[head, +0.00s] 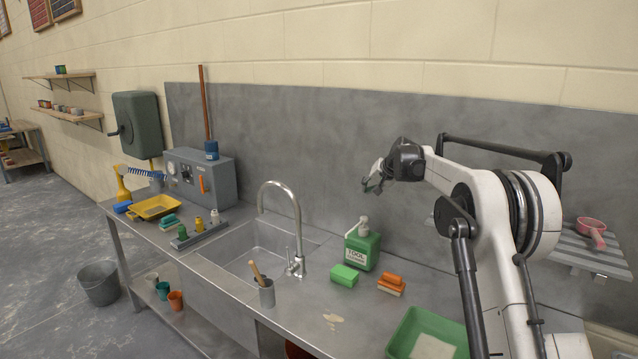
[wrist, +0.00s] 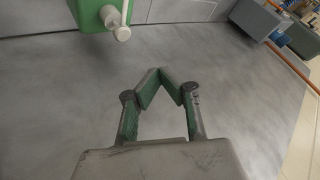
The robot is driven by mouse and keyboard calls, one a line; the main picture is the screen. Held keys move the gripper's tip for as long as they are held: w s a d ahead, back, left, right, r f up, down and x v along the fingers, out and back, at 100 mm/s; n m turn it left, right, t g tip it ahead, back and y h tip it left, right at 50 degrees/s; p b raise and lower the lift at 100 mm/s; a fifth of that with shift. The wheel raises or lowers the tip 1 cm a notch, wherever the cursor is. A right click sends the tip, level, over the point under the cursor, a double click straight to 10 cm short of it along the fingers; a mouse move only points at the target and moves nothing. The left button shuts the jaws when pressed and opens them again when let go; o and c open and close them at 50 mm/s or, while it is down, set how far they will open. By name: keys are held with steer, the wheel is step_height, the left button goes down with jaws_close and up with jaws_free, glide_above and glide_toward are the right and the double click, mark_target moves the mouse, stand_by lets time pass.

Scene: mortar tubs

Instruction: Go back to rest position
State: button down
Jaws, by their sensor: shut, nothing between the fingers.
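My gripper (head: 372,180) is raised in the air above the steel counter, in front of the grey backsplash, at the right of centre in the head view. In the wrist view my gripper (wrist: 163,72) has its green-padded fingertips drawn together with nothing between them. My white arm reaches up from the lower right of the head view and bends over toward the left. The gripper touches nothing.
Below stand a green soap bottle (head: 363,248), a green sponge (head: 344,275), an orange brush (head: 391,284) and a green tub (head: 403,331). A tall faucet (head: 297,215) rises by the sink (head: 238,254). A pink pan (head: 592,225) sits on a shelf at right.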

steer(key=s+a+r+n+h+b, duration=0.15)
steer(key=s+r, duration=0.25)
steer(key=s, duration=1.3)
steer(key=s+r+h+b, duration=0.1)
steer(key=s+r+b, duration=0.3)
steer(key=s, duration=1.2)
steer(key=s+f+b, duration=0.1)
steer(key=s+f, duration=0.4)
steer(key=s, duration=0.6)
steer(key=s+d+f+n+h+b, duration=0.1)
steer(key=s+f, duration=0.5)
steer(key=s, duration=0.5)
steer(key=s+f+b, duration=0.1)
steer(key=s+f, duration=0.5)
steer(key=s, duration=0.5)
steer(key=shift+s+d+f+g, duration=0.2)
steer(key=shift+s+d+g, duration=0.1)
steer(key=shift+s+d, duration=0.1)
